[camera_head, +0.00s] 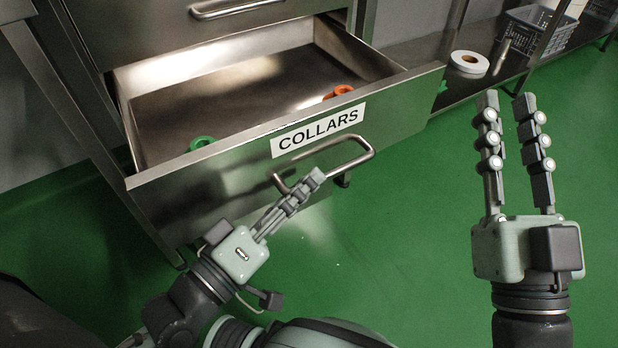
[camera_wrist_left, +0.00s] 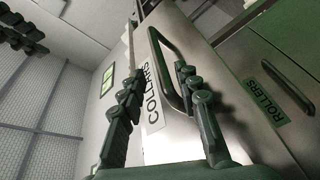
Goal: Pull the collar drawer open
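The collar drawer (camera_head: 400,105) is pulled well out of the steel cabinet, with its inside showing. Its front bears a white COLLARS label (camera_head: 318,130) and a bar handle (camera_head: 362,160). My left gripper (camera_head: 314,178) is at the handle, its fingertips overlapping the bar. In the left wrist view, the fingers of the left gripper (camera_wrist_left: 155,82) are spread apart, and the handle (camera_wrist_left: 163,50) lies close to the right finger. I cannot tell whether they touch. My right gripper (camera_head: 506,96) is open and empty, right of the drawer.
A green collar (camera_head: 202,143) and orange collars (camera_head: 340,92) lie in the drawer. A closed drawer with its own handle (camera_head: 235,8) is above. At back right, a low shelf holds a white roll (camera_head: 469,63) and a grey basket (camera_head: 538,32). The green floor (camera_head: 400,240) is clear.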

